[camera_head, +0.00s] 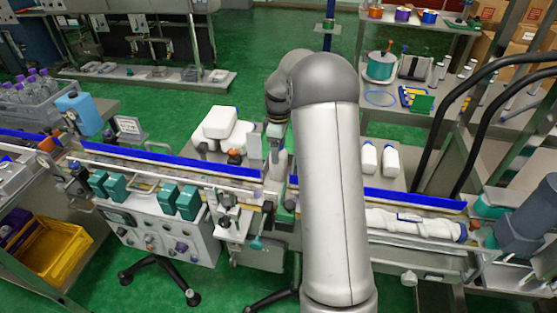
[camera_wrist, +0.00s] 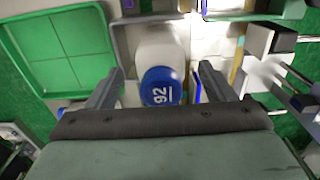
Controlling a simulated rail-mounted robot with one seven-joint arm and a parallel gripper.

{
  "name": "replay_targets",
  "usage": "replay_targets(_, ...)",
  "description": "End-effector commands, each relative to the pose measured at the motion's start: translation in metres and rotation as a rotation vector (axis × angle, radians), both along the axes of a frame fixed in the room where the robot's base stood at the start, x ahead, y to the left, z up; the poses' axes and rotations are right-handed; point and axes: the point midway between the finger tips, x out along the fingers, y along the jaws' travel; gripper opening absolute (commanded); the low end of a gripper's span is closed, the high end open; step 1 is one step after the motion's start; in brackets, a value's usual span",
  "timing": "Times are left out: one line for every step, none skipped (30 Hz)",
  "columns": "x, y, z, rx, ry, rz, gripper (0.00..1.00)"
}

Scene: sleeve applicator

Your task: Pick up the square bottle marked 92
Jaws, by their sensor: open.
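The square bottle marked 92 (camera_wrist: 161,88) shows in the wrist view, seen from above, with a white body and a round blue cap bearing the white number. My gripper (camera_wrist: 161,70) is open, with one grey finger to the left of the bottle and one to the right. Gaps show between the fingers and the bottle, and nothing is gripped. How far the fingertips are from the bottle in height is hard to tell. In the head view my arm hides this bottle, and my gripper cannot be made out clearly.
A conveyor with a blue guide rail (camera_head: 400,197) runs across the head view. Two white bottles (camera_head: 369,158) (camera_head: 390,160) stand behind it, right of my arm. White containers (camera_head: 220,122) stand left of my arm. A green tray (camera_wrist: 58,48) lies left of the bottle in the wrist view.

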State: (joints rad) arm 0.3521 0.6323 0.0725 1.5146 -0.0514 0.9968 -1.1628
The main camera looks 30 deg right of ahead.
Motion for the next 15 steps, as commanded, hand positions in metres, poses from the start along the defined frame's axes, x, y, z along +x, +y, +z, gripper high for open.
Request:
replay_targets(-0.0005,0.0007,-0.0044,0.000,0.002,0.001,0.76)
replay_targets(-0.0005,0.0007,-0.0067,0.000,0.002,0.000,0.76)
replay_targets(-0.0004,0.0007,-0.0091,0.001,0.001,0.000,0.76)
replay_targets(-0.0002,0.0007,-0.0103,0.000,0.000,0.000,0.76)
replay_targets(-0.0002,0.0007,-0.0111,0.000,0.000,0.000,0.76)
replay_targets(-0.0002,0.0006,-0.0115,0.001,-0.001,0.000,0.76)
replay_targets(-0.0002,0.0006,-0.0115,0.001,-0.001,0.000,0.76)
replay_targets(-0.0001,0.0007,-0.0115,0.001,-0.001,0.000,0.76)
replay_targets(-0.0001,0.0007,-0.0114,0.001,-0.001,0.000,0.76)
replay_targets(-0.0001,0.0007,-0.0114,0.001,-0.001,0.000,0.76)
replay_targets(-0.0001,0.0007,-0.0114,0.001,-0.001,0.000,0.71)
replay_targets(-0.0001,0.0007,-0.0113,0.001,-0.001,0.000,0.60)
replay_targets(-0.0001,0.0007,-0.0112,0.001,-0.001,0.000,0.51)
replay_targets(-0.0001,0.0007,-0.0112,0.001,-0.001,0.000,0.43)
replay_targets(-0.0001,0.0007,-0.0111,0.001,-0.001,0.000,0.32)
